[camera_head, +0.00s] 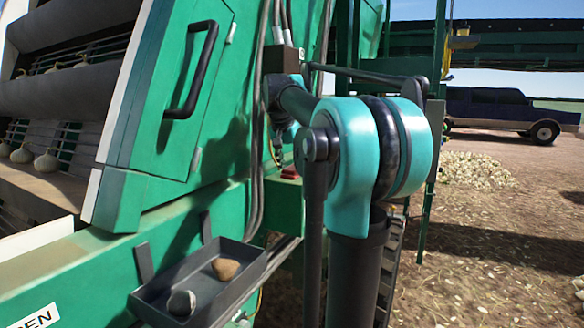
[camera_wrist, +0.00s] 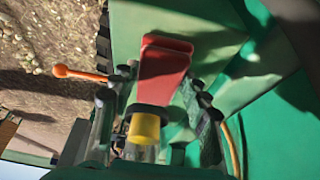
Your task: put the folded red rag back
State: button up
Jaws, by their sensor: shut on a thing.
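The folded red rag (camera_wrist: 165,66) shows in the wrist view as a flat red block with a layered end. It lies between the two dark fingers of my gripper (camera_wrist: 162,88), which is shut on it. A green surface lies behind the rag; I cannot tell whether the rag touches it. In the head view a small red patch, likely the rag (camera_head: 291,172), shows beside the green machine, left of my arm. My gripper is mostly hidden behind my arm there.
A yellow cylinder (camera_wrist: 144,127) and an orange ball-ended lever (camera_wrist: 80,73) are close to my gripper. A dark tray (camera_head: 205,287) with a brown and a grey lump hangs on the green machine (camera_head: 228,135). Cables run beside it. Open ground lies right.

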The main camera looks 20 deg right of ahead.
jog(key=o, duration=1)
jog(key=v, duration=1.2)
